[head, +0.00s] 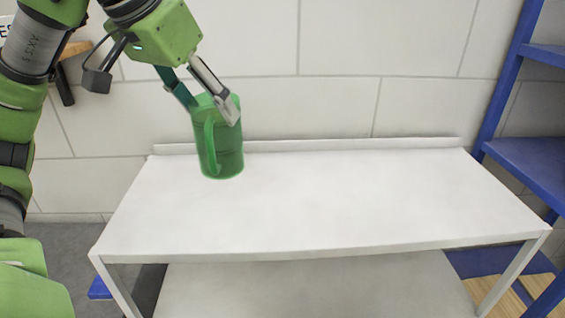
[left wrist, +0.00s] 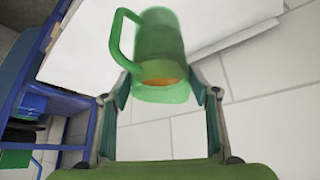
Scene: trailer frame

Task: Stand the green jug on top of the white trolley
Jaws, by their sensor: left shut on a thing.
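The green jug (head: 221,150) is upright at the back left of the white trolley's (head: 340,200) top, in the head view. It is see-through, with its handle facing the camera. I cannot tell whether its base touches the top or hangs just above it. My left gripper (head: 213,103) comes down from the upper left and is shut on the jug near its rim. In the left wrist view the jug (left wrist: 160,50) sits between the two fingers (left wrist: 163,98), with the white top (left wrist: 85,45) beyond it. My right gripper is not in view.
A low lip (head: 350,143) runs along the trolley's back edge, close to a tiled wall (head: 340,40). Blue shelving (head: 530,165) stands at the right. The middle and right of the top are bare. A lower shelf (head: 310,285) shows below.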

